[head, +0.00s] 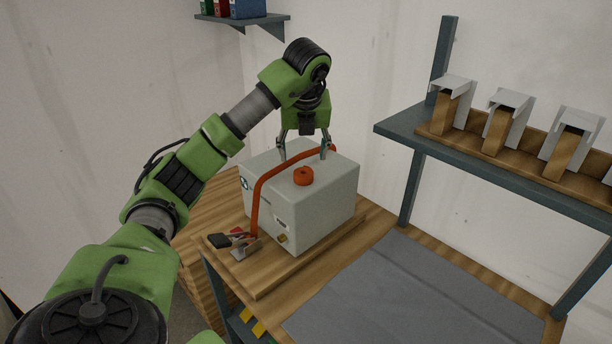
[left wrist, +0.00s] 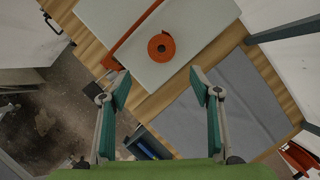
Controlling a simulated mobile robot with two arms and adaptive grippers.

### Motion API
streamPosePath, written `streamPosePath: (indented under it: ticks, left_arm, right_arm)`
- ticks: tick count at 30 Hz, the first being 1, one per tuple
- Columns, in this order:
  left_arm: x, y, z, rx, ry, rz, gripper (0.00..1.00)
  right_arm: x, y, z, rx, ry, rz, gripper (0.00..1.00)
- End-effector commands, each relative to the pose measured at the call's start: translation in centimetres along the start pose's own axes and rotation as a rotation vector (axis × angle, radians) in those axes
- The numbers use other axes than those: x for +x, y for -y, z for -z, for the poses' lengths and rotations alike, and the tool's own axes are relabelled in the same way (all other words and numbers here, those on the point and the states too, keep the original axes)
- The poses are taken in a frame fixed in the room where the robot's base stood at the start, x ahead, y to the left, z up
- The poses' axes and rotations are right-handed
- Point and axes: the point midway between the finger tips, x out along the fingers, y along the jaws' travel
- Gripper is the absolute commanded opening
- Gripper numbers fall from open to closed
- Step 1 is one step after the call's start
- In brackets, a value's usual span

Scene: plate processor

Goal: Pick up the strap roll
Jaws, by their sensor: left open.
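The strap roll (head: 303,176) is a small orange coil lying flat on top of a pale grey box (head: 325,198). In the left wrist view, the roll (left wrist: 170,53) lies just beyond the fingertips, roughly centred between them, with its dark centre hole visible. An orange strap (head: 256,194) runs over the box top and down its front-left side. My left gripper (head: 304,150) is open and empty, pointing down above the box behind the roll. Its fingers (left wrist: 160,78) are spread wide in the wrist view. My right gripper is not in view.
The box stands on a wooden board (head: 262,287) on a workbench, with small tools (head: 232,240) at its front-left. A grey mat (head: 400,297) lies clear to the right. A shelf (head: 440,152) with several wooden blocks and metal brackets is at the right.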

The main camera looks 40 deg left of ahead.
Motion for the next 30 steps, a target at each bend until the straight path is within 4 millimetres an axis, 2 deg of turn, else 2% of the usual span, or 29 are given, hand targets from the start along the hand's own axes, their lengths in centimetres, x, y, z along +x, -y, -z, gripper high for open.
streamPosePath:
  ticks: [1, 6, 14, 18, 21, 25, 30]
  left_arm:
    - [1.0, -0.2, 0.0, 0.001, -0.005, -0.006, 0.57]
    - [3.7, -0.1, -0.1, 0.000, -0.003, -0.004, 0.57]
    - [5.4, 0.0, -0.4, 0.000, -0.003, -0.003, 0.57]
    - [7.3, 0.1, -0.9, 0.000, -0.005, -0.004, 0.57]
    - [8.9, 0.2, -0.8, 0.001, -0.005, -0.002, 0.57]
    - [9.8, 0.1, -0.8, 0.002, -0.001, -0.001, 0.57]
    - [10.0, 0.2, -0.8, 0.002, 0.000, 0.000, 0.57]
  right_arm:
    - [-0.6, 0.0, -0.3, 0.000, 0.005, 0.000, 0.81]
    - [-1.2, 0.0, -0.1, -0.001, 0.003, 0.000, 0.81]
    - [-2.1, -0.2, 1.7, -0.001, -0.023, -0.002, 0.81]
    - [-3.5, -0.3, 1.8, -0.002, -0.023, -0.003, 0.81]
    - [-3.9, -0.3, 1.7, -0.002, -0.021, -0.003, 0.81]
    - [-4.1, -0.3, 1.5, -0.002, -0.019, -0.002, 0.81]
    - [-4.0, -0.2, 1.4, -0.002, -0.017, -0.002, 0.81]
